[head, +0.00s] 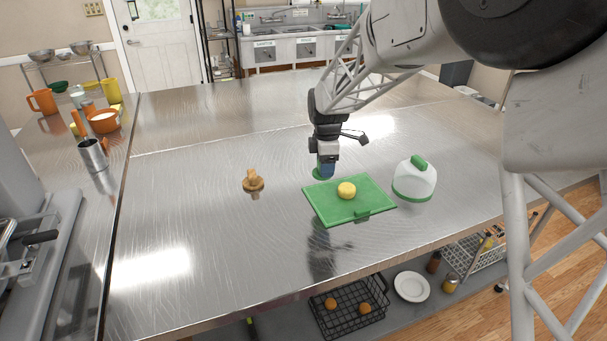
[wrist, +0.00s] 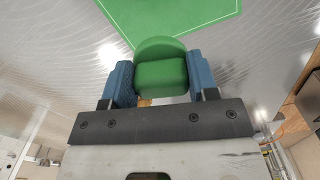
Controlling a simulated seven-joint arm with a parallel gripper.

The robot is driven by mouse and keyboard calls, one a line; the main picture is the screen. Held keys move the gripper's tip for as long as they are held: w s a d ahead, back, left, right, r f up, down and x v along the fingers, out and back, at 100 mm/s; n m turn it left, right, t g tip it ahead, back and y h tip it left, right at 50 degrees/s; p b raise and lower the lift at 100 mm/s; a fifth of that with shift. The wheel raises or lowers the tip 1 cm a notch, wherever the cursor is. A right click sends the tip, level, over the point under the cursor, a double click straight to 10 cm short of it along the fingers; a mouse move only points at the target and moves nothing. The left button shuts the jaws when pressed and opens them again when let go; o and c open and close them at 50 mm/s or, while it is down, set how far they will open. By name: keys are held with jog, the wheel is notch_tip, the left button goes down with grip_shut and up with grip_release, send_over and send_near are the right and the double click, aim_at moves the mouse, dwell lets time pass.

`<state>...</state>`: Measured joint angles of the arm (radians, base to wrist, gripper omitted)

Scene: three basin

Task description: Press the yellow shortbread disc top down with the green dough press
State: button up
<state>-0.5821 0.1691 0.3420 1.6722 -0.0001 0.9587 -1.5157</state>
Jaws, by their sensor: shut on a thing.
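The yellow shortbread disc (head: 346,190) lies on a green board (head: 375,198) on the steel table. My gripper (head: 326,168) is above the table just behind the board's far left part, apart from the disc. It is shut on the green dough press (head: 318,174). In the wrist view the green press (wrist: 161,77) sits between the two blue fingers, and the green board (wrist: 185,12) shows at the top edge. The disc is not visible in the wrist view. The underside of the press is hidden.
A wooden knobbed tool (head: 253,181) stands left of the board. A white dome with a green handle and rim (head: 413,182) stands close to its right. The steel table (head: 210,230) is clear in front and on the left. Cups and pots (head: 103,121) stand on the left counter.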

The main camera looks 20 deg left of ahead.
notch_tip(320, 180, up, 2)
jog(key=m, duration=0.2)
send_over(350, 187)
jog(key=shift+r, duration=0.2)
jog(key=shift+f, duration=2.8)
jog(key=shift+f, duration=1.3)
dwell(0.4)
jog(key=shift+r, duration=1.4)
